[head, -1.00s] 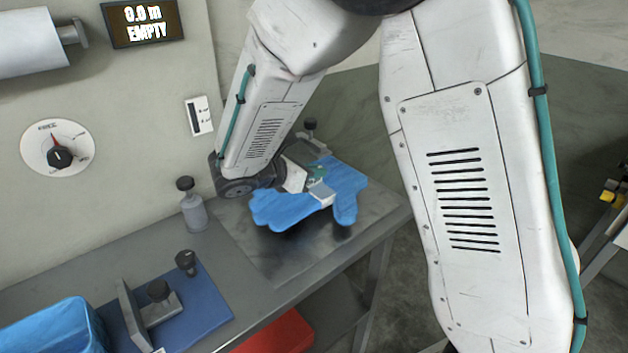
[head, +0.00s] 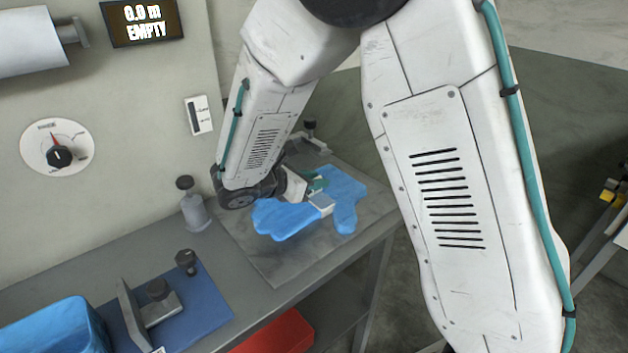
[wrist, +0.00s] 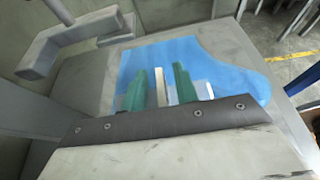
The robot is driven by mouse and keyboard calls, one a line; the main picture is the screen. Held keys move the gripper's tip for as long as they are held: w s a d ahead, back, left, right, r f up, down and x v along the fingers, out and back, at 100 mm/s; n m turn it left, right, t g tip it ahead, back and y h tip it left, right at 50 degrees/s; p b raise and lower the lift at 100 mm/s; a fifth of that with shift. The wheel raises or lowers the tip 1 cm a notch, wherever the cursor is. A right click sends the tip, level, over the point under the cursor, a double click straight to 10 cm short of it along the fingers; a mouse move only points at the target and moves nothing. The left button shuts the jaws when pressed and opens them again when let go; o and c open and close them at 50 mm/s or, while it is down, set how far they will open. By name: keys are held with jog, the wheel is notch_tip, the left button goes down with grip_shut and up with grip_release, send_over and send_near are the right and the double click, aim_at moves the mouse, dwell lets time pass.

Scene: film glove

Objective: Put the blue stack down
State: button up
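The blue stack (head: 285,220), a pile of flat blue film shaped like a glove, lies on the grey metal plate (head: 285,268). A small pale block (head: 321,204) sits on its middle. My gripper (head: 316,188) is right at the block, low over the stack. In the wrist view the blue stack (wrist: 232,75) spreads beyond my gripper (wrist: 160,88). Its two green fingers stand apart, with a pale upright bar between them and narrow gaps on either side. The underside of the stack is hidden.
A grey clamp (head: 312,138) stands at the plate's back corner. A grey bottle (head: 193,208) stands left of the plate. A blue mat with a fixture (head: 155,305) and a blue bin (head: 55,328) are at front left. A display (head: 142,22) reads EMPTY.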

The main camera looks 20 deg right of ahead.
jog(key=v, duration=1.2)
jog(key=s+d+r+m+g+y, duration=0.3)
jog(key=s+d+m, duration=0.3)
jog(key=s+d, duration=0.1)
jog(key=s+d+r+m+g+y, duration=0.2)
jog(key=s+d+r+m+y, duration=0.15)
jog(key=s+d+m, duration=0.2)
jog(key=s+d+r+m+t+y, duration=0.1)
jog(key=s+m+t+y, duration=0.1)
jog(key=s+m+y, duration=0.4)
jog(key=s+m, duration=0.4)
jog(key=s, duration=0.4)
jog(key=shift+r, duration=0.2)
